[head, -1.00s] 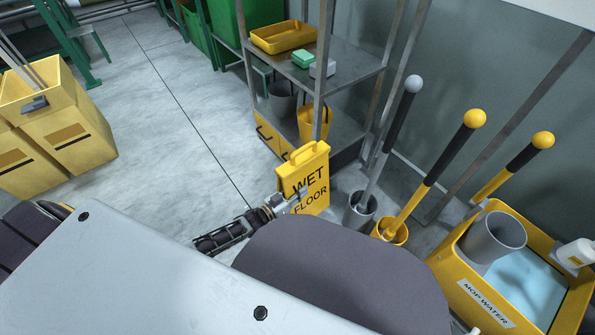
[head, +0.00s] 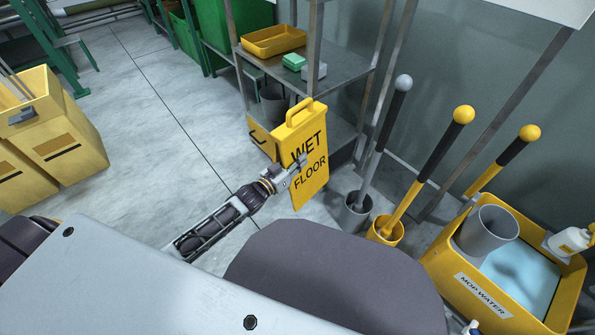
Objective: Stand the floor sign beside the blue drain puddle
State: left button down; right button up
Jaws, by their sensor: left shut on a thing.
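The yellow floor sign (head: 312,184), lettered WET FLOOR with a handle on top, is upright near the middle of the head view, in front of the metal shelf. My left gripper (head: 297,172) is shut on the sign at its left edge, around mid-height. I cannot tell for sure whether its foot is clear of the floor. My right gripper is not in view. No blue drain puddle shows on the visible floor.
A metal shelf (head: 345,68) stands behind the sign. Plunger-like tools in a grey pot (head: 354,212) and a yellow pot (head: 385,231) stand to the right, by the yellow mop-water tub (head: 480,290). Yellow bins (head: 65,150) are at left. Floor (head: 150,130) between is open.

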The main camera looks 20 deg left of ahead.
aim_at(291, 133)
pick_arm(q)
jog(key=shift+n+t+y, duration=0.3)
jog(key=shift+y, duration=0.4)
jog(key=r, duration=0.5)
jog(key=s+a+r, duration=0.1)
jog(key=r, duration=0.4)
jog(key=s+r, duration=0.1)
jog(key=r, duration=0.5)
jog(key=shift+a, duration=0.15)
jog(key=shift+s+r, duration=0.15)
jog(key=shift+r, duration=0.3)
jog(key=shift+a, duration=0.15)
